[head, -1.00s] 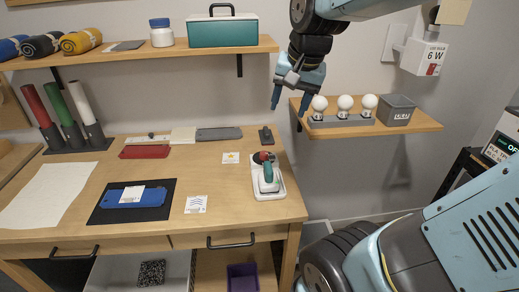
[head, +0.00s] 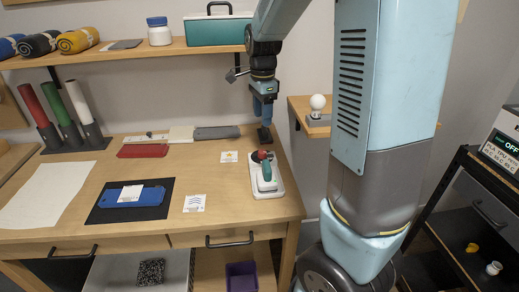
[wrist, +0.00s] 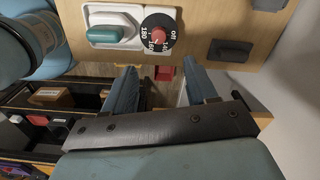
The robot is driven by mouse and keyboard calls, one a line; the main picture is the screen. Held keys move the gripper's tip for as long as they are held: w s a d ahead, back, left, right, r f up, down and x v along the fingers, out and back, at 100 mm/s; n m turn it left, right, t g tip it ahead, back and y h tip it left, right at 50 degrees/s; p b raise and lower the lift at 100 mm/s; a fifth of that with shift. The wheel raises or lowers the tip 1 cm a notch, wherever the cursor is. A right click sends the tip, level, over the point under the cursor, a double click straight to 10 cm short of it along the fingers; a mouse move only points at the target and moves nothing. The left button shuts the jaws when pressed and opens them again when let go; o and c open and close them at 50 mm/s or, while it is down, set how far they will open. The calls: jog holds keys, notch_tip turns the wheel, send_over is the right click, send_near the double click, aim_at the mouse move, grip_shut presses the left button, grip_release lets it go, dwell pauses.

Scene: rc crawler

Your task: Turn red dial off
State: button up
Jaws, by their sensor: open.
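In the wrist view the red dial (wrist: 157,24) has a black ring marked Off, 140, 160 and 180.
A small dark block (head: 265,135) stands just behind the dial. The upper shelf (head: 130,55) is behind my arm.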

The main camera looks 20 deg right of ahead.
aim_at(262, 151)
notch_tip(262, 151, down, 13)
jog(key=shift+f, duration=0.1)
dwell(0.4)
